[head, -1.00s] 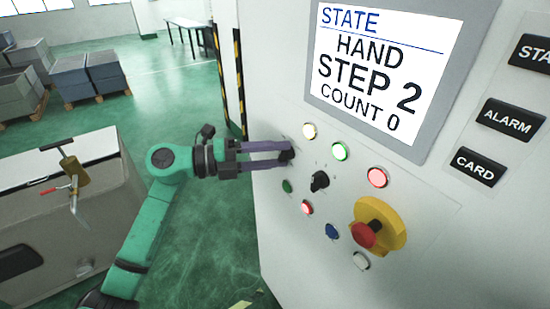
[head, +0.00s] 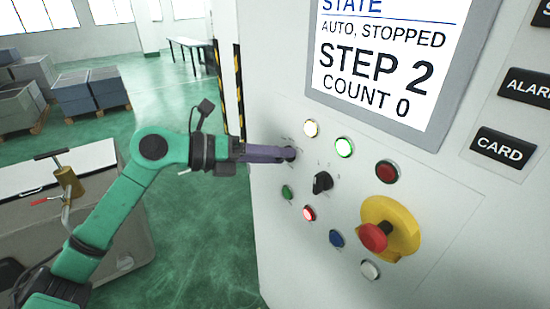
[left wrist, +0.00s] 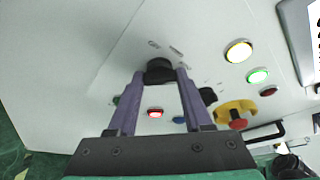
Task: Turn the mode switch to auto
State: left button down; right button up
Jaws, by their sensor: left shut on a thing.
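The mode switch (head: 290,153) is a black knob at the left of the panel's controls. It also shows in the left wrist view (left wrist: 160,70), between the fingertips. My left gripper (head: 286,154) is shut on this knob, its two purple fingers on either side of it. The fingers hide part of the knob in the head view. The display (head: 380,60) reads AUTO, STOPPED, STEP 2, COUNT 0. My right gripper is not in view.
A second black knob (head: 322,182) sits right of the switch. Lit white (head: 311,128) and green (head: 344,147) buttons, a dark red button (head: 387,172) and a red emergency stop (head: 373,237) on yellow are close by.

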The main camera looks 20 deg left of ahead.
pick_arm(q)
jog(key=shift+f, duration=0.15)
jog(key=shift+c, duration=1.6)
grip_release()
jog(key=b+v, duration=0.7)
jog(key=v, duration=0.7)
jog(key=shift+s+a, duration=0.2)
jog(key=shift+a, duration=0.05)
